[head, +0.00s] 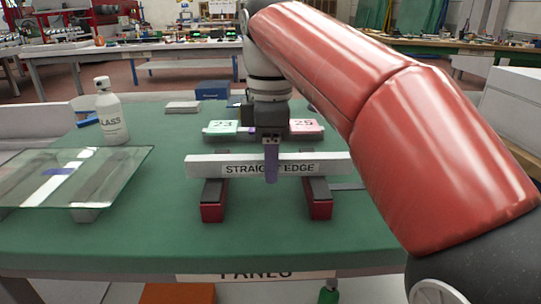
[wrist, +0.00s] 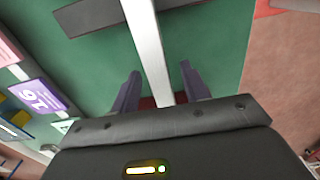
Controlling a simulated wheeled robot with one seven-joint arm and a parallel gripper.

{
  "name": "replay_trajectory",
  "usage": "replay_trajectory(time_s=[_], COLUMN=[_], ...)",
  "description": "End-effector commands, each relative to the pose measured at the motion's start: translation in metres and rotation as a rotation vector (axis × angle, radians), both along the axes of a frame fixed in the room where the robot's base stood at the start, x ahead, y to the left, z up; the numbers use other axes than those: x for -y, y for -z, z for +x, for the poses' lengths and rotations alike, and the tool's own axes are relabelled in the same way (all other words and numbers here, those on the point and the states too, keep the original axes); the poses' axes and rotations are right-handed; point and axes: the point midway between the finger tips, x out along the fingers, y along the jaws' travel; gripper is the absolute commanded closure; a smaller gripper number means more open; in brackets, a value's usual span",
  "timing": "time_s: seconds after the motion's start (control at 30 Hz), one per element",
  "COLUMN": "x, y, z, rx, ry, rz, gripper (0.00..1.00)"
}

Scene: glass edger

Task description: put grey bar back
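The grey bar (head: 205,167), marked "STRAIGHT EDGE", lies level across two red blocks with dark tops, the left block (head: 213,210) and the right block (head: 319,208). The frames do not clearly show whether it touches both. My gripper (head: 270,165) points down at the middle of the bar, with one purple finger in front of its lettering. In the wrist view, the bar (wrist: 148,45) runs between the two fingers of my gripper (wrist: 161,90), with a gap on each side. The gripper is open around the bar and not clamped on it.
A glass pane (head: 110,172) lies raised at the left of the green table (head: 140,240). A white bottle (head: 112,118) stands behind it. Numbered green (head: 222,127) and pink (head: 305,127) tiles are behind the bar. The table's front is mostly clear.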

Motion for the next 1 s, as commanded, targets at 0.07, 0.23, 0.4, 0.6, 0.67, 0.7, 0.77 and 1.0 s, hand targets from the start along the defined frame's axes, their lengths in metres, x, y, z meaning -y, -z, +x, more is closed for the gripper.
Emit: replay_trajectory(time_s=[0.07,0.23,0.4,0.6,0.67,0.7,0.77,1.0], x=[0.0,0.0,0.0,0.0,0.0,0.0,0.0,0.0], y=[0.0,-0.002,-0.025,-0.06,-0.068,-0.071,-0.076,-0.078], z=[0.0,0.0,0.001,0.001,0.001,0.001,0.0,0.0], rx=[-0.001,-0.002,0.001,0.001,0.001,0.0,0.0,-0.001], ry=[0.0,0.0,0.0,0.001,0.0,0.0,0.0,0.0], rz=[0.0,-0.001,0.0,0.0,0.0,0.0,0.0,0.0], gripper=[0.55,0.55,0.55,0.55,0.55,0.55,0.55,0.55])
